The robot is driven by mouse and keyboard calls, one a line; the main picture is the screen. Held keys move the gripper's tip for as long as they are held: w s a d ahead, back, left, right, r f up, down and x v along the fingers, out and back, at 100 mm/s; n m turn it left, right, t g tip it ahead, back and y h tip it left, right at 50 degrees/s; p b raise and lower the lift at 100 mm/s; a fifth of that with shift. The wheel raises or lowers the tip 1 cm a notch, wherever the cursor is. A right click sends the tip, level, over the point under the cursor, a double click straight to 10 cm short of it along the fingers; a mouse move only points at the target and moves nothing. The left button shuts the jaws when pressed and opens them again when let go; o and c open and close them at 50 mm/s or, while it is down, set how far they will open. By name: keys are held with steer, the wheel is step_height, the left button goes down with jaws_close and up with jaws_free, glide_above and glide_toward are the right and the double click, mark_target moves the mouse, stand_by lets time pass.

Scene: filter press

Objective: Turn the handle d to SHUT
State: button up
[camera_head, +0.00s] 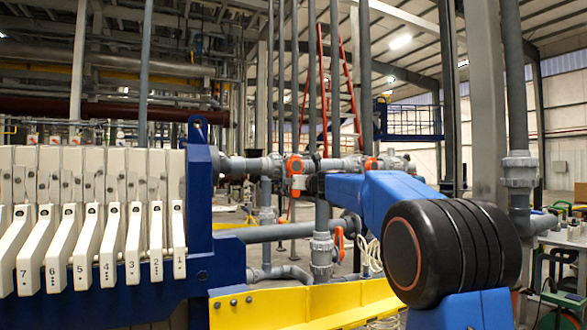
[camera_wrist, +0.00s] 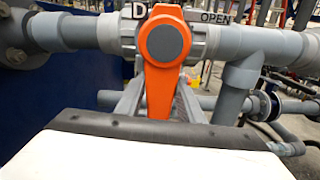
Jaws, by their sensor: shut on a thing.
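The orange handle d (camera_wrist: 165,84) has a round grey-capped hub on a grey pipe valve in the wrist view. Its lever points down in the picture, away from the pipe. A "D" label (camera_wrist: 139,11) is above left of the hub, and an "OPEN" label (camera_wrist: 215,17) is to the right. No SHUT label is readable. My gripper (camera_wrist: 160,98) has its grey fingers on either side of the lever and is shut on it. The lever's lower end is hidden behind my gripper's body. In the head view, handle d (camera_head: 294,166) is at the left end of my blue arm.
A filter press with numbered cream plates (camera_head: 115,215) and a blue end frame (camera_head: 201,165) stands left. Another orange valve handle (camera_head: 339,241) is on a lower pipe. A yellow beam (camera_head: 300,304) crosses the front. Grey pipes (camera_head: 265,233) surround the valve.

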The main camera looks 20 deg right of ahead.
steer(key=shift+a, duration=0.2)
steer(key=o, duration=1.2)
steer(key=shift+a, duration=0.15)
steer(key=shift+s, duration=0.25)
steer(key=s, duration=0.6)
steer(key=shift+s+d, duration=0.25)
steer(key=shift+d, duration=0.05)
